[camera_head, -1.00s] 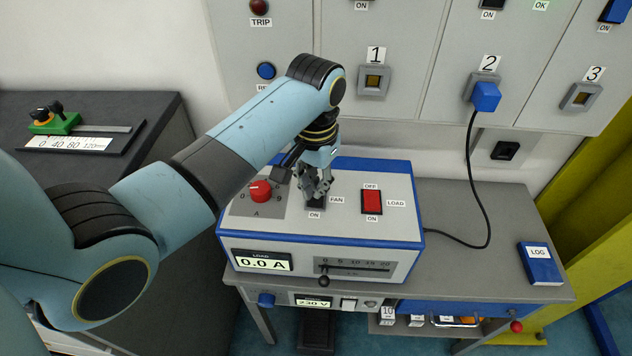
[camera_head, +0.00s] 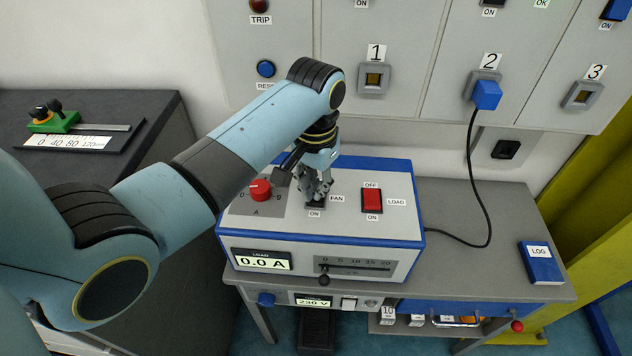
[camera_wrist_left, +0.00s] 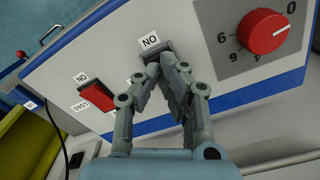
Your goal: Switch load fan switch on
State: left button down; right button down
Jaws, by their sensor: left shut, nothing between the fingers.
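The black fan switch (camera_head: 316,204) sits on the sloped top of the load box (camera_head: 300,223), between its "ON" and "FAN" labels. My left gripper (camera_head: 317,198) is shut and empty, with its fingertips down at the switch. In the left wrist view the fingertips (camera_wrist_left: 168,62) are at the dark switch (camera_wrist_left: 153,50) beside the "ON" label and seem to touch it. The fingers cover part of the switch, so its tilt cannot be told. My right gripper is not in view.
A red load switch (camera_head: 372,201) is right of the fan switch, and a red knob (camera_head: 260,190) is left of it. A blue plug (camera_head: 486,95) with a black cable is in socket 2. A blue log book (camera_head: 540,263) lies on the bench at right.

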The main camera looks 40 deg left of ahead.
pick_arm(q)
jog(key=shift+f+b, duration=0.3)
jog(key=shift+f, duration=0.5)
notch_tip(320, 180, up, 3)
jog(key=shift+f+p, duration=0.15)
jog(key=shift+p, duration=1.1)
jog(key=shift+r, duration=2.2)
jog(key=shift+s, duration=0.1)
